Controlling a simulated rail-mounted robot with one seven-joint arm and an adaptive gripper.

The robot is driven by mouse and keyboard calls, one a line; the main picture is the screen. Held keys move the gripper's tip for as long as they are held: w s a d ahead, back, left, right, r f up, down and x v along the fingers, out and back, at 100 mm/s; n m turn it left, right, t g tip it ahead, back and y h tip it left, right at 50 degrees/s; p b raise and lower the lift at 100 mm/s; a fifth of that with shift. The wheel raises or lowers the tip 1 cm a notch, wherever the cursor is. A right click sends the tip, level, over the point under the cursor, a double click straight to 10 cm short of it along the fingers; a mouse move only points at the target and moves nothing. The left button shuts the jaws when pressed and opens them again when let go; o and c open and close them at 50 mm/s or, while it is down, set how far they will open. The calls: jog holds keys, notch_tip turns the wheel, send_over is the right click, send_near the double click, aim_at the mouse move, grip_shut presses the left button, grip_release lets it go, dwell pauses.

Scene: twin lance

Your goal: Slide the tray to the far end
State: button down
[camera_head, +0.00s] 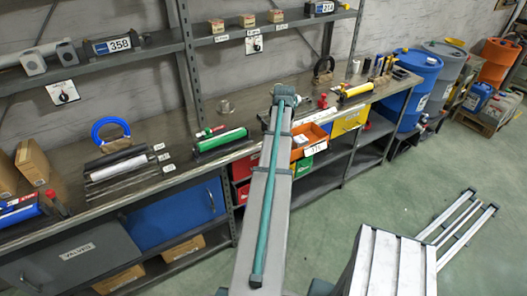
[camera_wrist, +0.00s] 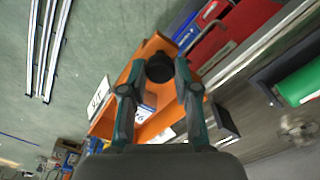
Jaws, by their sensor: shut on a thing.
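An orange tray (camera_head: 306,136) with a white number label on its front sits at the bench's front edge, beside my arm. It also shows in the wrist view (camera_wrist: 123,113), with a pale item with blue marks inside. My gripper (camera_wrist: 160,67) is over the tray in the wrist view. Its two fingers close on a round black knob-like piece (camera_wrist: 160,69), which overlaps the tray's orange edge. I cannot tell how the knob joins the tray. In the head view my arm hides the fingers and part of the tray.
A yellow bin (camera_head: 349,119) stands right of the tray; a red bin (camera_head: 245,167) is to its left. The workbench (camera_head: 150,128) carries a green roller (camera_head: 220,139) and a yellow roller (camera_head: 356,89). A blue drum (camera_head: 414,80) stands past the bench's far end.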

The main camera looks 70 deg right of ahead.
jog(key=s+d+b, duration=0.1)
jog(key=s+d, duration=0.9)
jog(key=d, duration=0.4)
jog(key=s+d+b, duration=0.2)
jog(key=s+d, duration=0.7)
jog(key=d, duration=0.5)
jog(key=shift+s, duration=0.35)
jog(key=shift+d+r, duration=0.1)
jog(key=shift+r, duration=0.05)
jog(key=c, duration=0.9)
grip_release()
jog(key=shift+s+d, duration=0.1)
jog(key=shift+s, duration=0.05)
jog(key=shift+o, duration=0.2)
notch_tip(320, 180, up, 12)
